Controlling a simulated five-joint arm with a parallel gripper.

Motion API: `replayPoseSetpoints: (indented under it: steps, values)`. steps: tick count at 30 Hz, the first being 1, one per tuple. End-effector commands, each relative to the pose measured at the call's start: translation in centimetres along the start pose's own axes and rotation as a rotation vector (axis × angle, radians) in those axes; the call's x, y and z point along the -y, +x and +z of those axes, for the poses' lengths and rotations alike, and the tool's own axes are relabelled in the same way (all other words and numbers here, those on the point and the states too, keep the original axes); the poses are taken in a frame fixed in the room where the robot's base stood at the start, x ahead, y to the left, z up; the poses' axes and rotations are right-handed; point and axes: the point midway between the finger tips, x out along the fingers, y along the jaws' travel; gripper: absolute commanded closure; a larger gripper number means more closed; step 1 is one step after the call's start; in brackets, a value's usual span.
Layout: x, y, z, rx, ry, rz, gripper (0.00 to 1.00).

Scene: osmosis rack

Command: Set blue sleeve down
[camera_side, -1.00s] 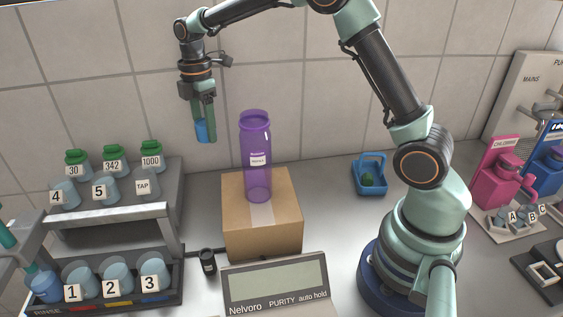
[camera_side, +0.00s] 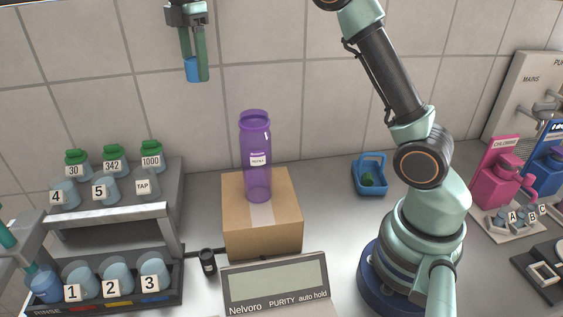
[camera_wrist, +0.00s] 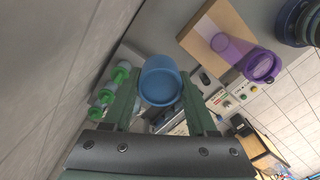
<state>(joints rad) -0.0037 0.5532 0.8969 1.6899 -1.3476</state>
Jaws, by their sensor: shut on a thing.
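My gripper (camera_side: 198,76) is shut on the blue sleeve (camera_side: 193,69), high in the air to the upper left of the purple bottle in the side view. The sleeve is a short blue cylinder held between the two green fingers. In the wrist view the sleeve (camera_wrist: 160,82) shows as a round blue cup-like shape between the fingers (camera_wrist: 160,100). It touches nothing but the fingers.
A tall purple bottle (camera_side: 257,160) stands on a cardboard box (camera_side: 262,236). A two-level rack (camera_side: 110,227) with labelled cups and green-capped bottles stands at left. A meter (camera_side: 275,285) is in front. A blue basket (camera_side: 369,175) sits right of the box.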

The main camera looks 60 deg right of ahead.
Motion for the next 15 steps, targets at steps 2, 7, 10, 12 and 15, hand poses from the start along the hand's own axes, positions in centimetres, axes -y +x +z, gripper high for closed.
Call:
replayPoseSetpoints:
  steps: [2,7,10,12,15]
  values:
    - [0.3,-0.1,1.6,0.0,0.004,-0.002,0.95]
    - [1.1,-0.5,4.4,0.0,0.002,0.0,0.95]
    - [1.7,-0.6,6.2,0.0,0.001,-0.001,0.95]
    - [2.2,-0.7,7.5,0.0,0.0,-0.001,0.95]
    - [3.1,-0.9,9.5,0.0,-0.001,0.0,0.95]
